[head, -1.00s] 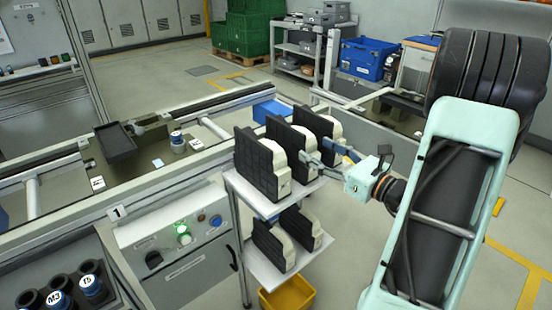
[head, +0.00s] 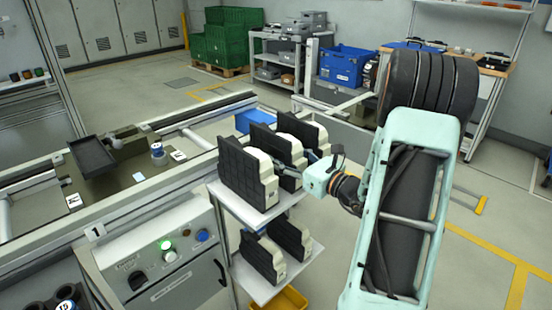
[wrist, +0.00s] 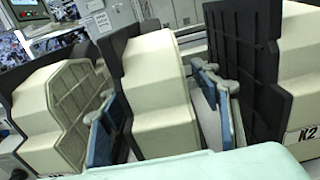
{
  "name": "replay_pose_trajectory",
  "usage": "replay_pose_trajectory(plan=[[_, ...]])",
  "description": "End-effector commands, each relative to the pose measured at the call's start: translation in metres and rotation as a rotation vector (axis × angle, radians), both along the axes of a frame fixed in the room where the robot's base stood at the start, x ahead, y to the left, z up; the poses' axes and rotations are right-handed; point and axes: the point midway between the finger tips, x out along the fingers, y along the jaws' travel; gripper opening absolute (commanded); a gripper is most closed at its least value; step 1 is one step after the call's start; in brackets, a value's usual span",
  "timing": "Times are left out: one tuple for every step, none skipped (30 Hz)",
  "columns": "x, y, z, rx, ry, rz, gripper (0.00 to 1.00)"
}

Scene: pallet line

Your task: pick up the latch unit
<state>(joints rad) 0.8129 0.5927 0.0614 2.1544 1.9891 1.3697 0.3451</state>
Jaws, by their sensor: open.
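Three similar units, each a cream housing on a black ribbed plate, stand in a row on the upper shelf of a cart: a near one (head: 238,180), a middle one (head: 289,153) and a far one (head: 314,136). I cannot tell by looks which is the latch unit. My gripper (head: 312,160) is open at the right side of the row, its fingertips partly hidden. In the wrist view my gripper (wrist: 158,112) has its blue-grey fingers on either side of the middle unit's cream housing (wrist: 160,85). The housing at right carries a "K2" label.
Two more such units (head: 262,255) stand on the lower shelf (head: 262,291), above a yellow bin (head: 290,300). A conveyor line with a black tray (head: 92,157) runs at left, with a control box (head: 165,255) beside the cart. Floor at right is open.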

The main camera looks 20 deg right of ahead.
Motion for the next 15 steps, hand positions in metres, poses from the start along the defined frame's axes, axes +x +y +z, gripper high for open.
replay_pose_trajectory(plan=[[0.008,0.005,0.003,0.0,-0.002,0.004,0.57],[0.013,0.006,0.001,-0.001,-0.001,0.003,0.57],[0.018,0.007,0.001,0.0,0.0,0.002,0.57],[0.021,0.008,0.001,0.0,-0.001,0.002,0.57],[0.023,0.009,0.001,0.0,-0.001,0.002,0.57],[0.025,0.01,0.002,-0.001,-0.001,0.001,0.57],[0.026,0.01,0.002,-0.001,-0.001,0.001,0.57],[0.026,0.01,0.002,-0.001,-0.001,0.0,0.57],[0.026,0.009,0.002,-0.001,-0.001,0.0,0.57],[0.026,0.009,0.002,-0.001,-0.001,0.0,0.57],[0.026,0.009,0.002,-0.001,-0.001,0.0,0.57],[0.025,0.009,0.002,-0.001,-0.001,0.0,0.56],[0.025,0.009,0.002,-0.001,-0.001,0.0,0.53],[0.025,0.009,0.002,-0.001,-0.001,0.0,0.5],[0.025,0.009,0.002,-0.001,-0.001,0.0,0.45]])
